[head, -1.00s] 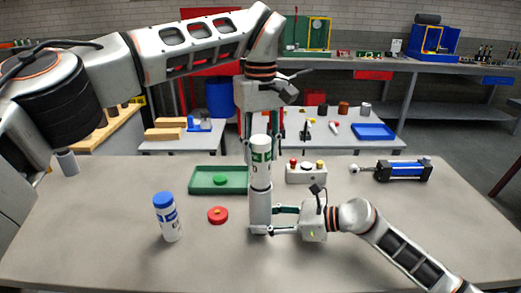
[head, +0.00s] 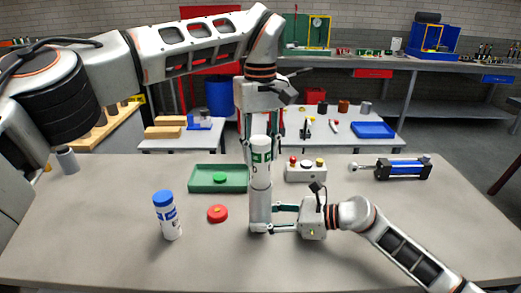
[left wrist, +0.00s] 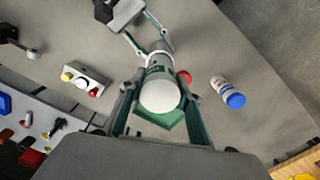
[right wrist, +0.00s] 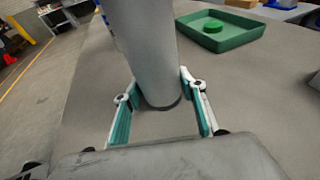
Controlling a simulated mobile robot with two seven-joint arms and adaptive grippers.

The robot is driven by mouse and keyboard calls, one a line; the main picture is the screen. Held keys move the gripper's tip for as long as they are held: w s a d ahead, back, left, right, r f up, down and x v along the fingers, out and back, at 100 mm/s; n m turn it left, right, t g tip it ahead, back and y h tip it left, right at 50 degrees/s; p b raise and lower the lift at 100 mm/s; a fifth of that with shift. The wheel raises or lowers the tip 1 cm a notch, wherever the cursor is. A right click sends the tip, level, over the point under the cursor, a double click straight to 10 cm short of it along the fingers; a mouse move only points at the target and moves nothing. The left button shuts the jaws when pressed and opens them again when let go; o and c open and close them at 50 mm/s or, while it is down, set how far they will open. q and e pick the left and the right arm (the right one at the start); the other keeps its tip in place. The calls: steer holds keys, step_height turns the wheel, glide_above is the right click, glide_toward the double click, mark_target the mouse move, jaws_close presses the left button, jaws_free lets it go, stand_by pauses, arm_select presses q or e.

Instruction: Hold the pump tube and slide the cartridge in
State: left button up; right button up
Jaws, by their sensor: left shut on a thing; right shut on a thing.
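The pump tube (head: 260,212) is a grey cylinder standing upright on the table. The cartridge (head: 261,172), white with a green label, stands upright in line with the tube, its lower end at the tube's top. I cannot tell how deep it sits inside. My left gripper (head: 261,148) comes down from above, shut on the cartridge; its white top (left wrist: 160,95) shows between the fingers in the left wrist view. My right gripper (head: 262,230) is shut on the tube low down, near the table; the right wrist view shows the tube (right wrist: 145,50) between the fingers.
A white bottle with a blue cap (head: 167,217) and a red round piece (head: 217,214) stand to the left. A green tray (head: 205,187) holding a green disc lies behind. A button box (head: 305,171) and a blue cylinder unit (head: 400,169) are at the right rear.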

mark_target(260, 173)
arm_select(q)
steer(key=shift+f, duration=3.2)
stand_by(4.8)
